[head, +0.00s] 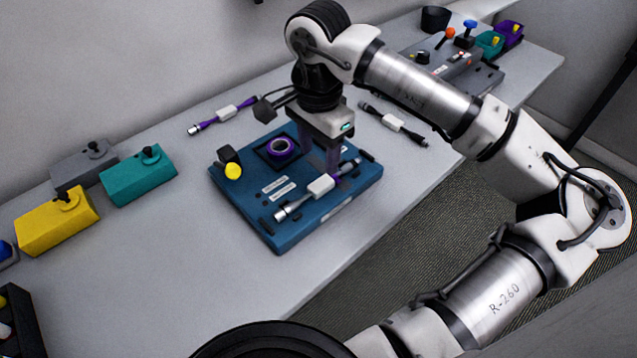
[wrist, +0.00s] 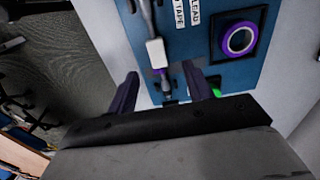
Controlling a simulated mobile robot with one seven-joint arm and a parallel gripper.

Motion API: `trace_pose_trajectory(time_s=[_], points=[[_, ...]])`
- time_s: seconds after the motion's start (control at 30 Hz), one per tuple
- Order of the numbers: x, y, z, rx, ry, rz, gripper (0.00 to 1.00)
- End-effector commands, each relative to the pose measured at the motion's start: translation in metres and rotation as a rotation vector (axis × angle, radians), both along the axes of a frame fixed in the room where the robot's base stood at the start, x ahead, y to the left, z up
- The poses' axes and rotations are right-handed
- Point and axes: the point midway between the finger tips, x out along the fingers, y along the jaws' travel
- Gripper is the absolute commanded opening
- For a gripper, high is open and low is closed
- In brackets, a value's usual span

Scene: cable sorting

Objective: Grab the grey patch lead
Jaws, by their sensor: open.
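A lead with a white block (head: 320,185) lies across the blue board (head: 262,222), with a metallic plug at its near left end. Its cable looks grey on that side; the wrist view shows a purple part beyond the block (wrist: 156,53). My gripper (head: 319,160) is open over the far right part of this lead. In the wrist view my fingers (wrist: 161,72) stand on either side of it, apart from it. A second lead (head: 394,123), with dark ends and a white block, lies on the table right of the board. A third lead (head: 225,115) with purple cable lies behind the board.
Teal (head: 138,178), yellow (head: 58,222) and grey boxes stand at the left. Another grey unit (head: 470,80) stands at the far right. The table front is clear.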

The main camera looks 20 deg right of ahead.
Motion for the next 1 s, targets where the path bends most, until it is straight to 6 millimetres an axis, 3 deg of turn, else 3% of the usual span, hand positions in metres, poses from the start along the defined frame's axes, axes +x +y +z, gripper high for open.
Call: trace_pose_trajectory(time_s=[0.33,0.6,0.87,1.0], points=[[-0.003,-0.001,-0.029,0.003,0.000,0.000,0.51],[-0.005,-0.004,-0.067,0.004,-0.001,0.000,0.51],[-0.005,-0.004,-0.072,0.002,-0.002,0.000,0.51],[-0.005,-0.004,-0.072,0.002,-0.002,0.000,0.36]])
